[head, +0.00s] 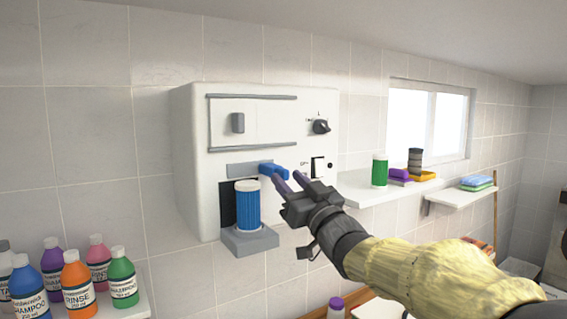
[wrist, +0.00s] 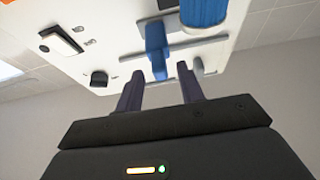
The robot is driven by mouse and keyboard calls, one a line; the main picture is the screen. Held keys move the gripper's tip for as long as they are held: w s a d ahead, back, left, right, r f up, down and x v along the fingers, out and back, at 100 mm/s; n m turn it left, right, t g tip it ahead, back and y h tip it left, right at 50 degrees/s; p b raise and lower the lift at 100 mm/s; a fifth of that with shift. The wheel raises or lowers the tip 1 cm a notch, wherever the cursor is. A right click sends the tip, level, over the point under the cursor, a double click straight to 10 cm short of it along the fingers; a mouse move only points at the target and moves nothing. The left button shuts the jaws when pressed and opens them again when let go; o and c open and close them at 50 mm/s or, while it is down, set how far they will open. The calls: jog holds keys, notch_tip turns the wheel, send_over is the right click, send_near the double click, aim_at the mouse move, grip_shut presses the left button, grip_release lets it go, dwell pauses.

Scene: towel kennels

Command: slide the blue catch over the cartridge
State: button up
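The blue catch (head: 272,170) sits on a grey track on the front of the white wall unit, just above and to the right of the cartridge top. The blue ribbed cartridge (head: 247,207), with a white cap, stands upright on a grey holder (head: 250,240) before a dark recess. My gripper (head: 288,181) is open at the catch, its dark purple fingers pointing at the unit. In the wrist view, the catch (wrist: 155,48) shows between and just beyond the two fingertips (wrist: 160,74), and the cartridge (wrist: 204,12) is beside it. Whether the fingers touch the catch I cannot tell.
The white unit (head: 190,160) also carries a sliding panel (head: 262,120), a dark knob (head: 320,127) and a switch (head: 318,167). Bottles (head: 77,285) stand on a shelf at lower left. A shelf (head: 375,195) at right holds a green can (head: 379,172) and other items.

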aim_at(287, 178)
jog(key=p+x, duration=0.1)
jog(key=x, duration=0.2)
jog(key=shift+w+a, duration=0.15)
grip_shut()
